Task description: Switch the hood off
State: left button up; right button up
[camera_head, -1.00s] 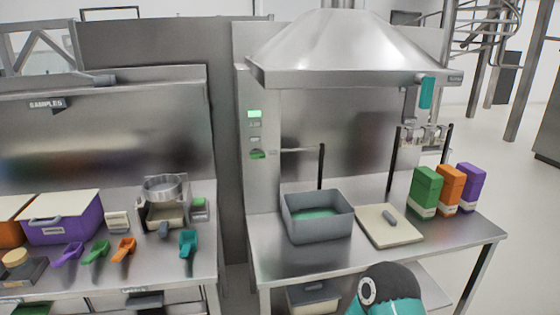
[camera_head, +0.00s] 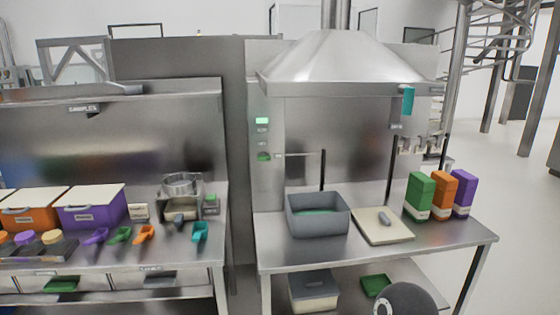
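The metal hood (camera_head: 340,62) hangs above the right-hand steel table. On the panel to the left of the hood's back wall there is a lit green indicator (camera_head: 262,121), with small labels below it and a round green control (camera_head: 264,156) under those. Which way that control is set is too small to tell. A dark rounded part, probably of my own arm, shows at the bottom edge right of centre. No gripper fingers show in this view.
A grey bin (camera_head: 318,222) with green contents, a cutting board (camera_head: 383,227) and green, orange and purple boxes (camera_head: 440,195) stand on the right table (camera_head: 285,258). The left bench (camera_head: 205,262) holds bins, colored scoops and a sieve. A gap separates the two.

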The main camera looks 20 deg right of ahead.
aim_at(262, 156)
jog(key=u, duration=0.15)
jog(key=i, duration=0.95)
jog(key=z, duration=0.05)
